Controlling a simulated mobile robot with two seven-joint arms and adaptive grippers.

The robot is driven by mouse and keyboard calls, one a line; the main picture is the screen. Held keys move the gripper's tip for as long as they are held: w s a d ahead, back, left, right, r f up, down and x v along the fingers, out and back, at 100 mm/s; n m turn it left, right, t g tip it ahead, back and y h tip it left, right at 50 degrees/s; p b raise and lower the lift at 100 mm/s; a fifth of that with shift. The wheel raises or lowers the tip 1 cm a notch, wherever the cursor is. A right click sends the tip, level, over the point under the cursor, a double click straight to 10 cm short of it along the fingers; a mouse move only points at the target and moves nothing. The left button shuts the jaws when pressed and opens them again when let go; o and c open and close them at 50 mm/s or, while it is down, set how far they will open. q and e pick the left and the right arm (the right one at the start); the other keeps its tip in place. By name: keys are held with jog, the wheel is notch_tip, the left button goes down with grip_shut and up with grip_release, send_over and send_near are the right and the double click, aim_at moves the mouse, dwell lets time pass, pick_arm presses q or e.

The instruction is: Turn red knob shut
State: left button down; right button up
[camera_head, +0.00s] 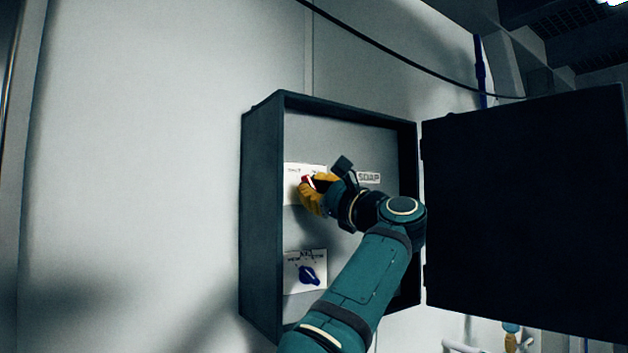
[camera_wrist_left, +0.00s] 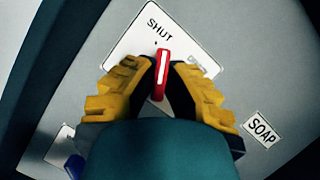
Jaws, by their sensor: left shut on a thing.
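The red knob (camera_head: 307,181) sits on a white plate (camera_head: 292,171) inside the open wall box. In the left wrist view the red knob (camera_wrist_left: 162,72) has a white stripe, and its upper end lies just below the word SHUT on the white plate (camera_wrist_left: 135,45). A second label on the plate, right of the knob, is too small to read. My left gripper (camera_head: 313,191), with yellow fingers, is shut on the red knob, one finger on each side. The fingers hide part of the knob in the head view. My right gripper is not in view.
The dark box (camera_head: 262,215) has its door (camera_head: 525,215) swung open to the right. A blue knob (camera_head: 308,275) on a lower plate sits below the red one. A SOAP label (camera_head: 369,178) is right of the gripper. The wall left of the box is clear.

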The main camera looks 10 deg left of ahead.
pick_arm(q)
jog(key=shift+n+g+p, duration=0.35)
jog(key=shift+n+g, duration=0.05)
jog(key=shift+n, duration=0.5)
jog(key=c, duration=1)
grip_release()
jog(key=shift+a, duration=0.1)
jog(key=shift+s+d+f, duration=0.1)
jog(key=shift+d, duration=0.4)
jog(key=v, duration=1.1)
jog(key=shift+s+a+f, duration=0.1)
jog(key=shift+s, duration=0.05)
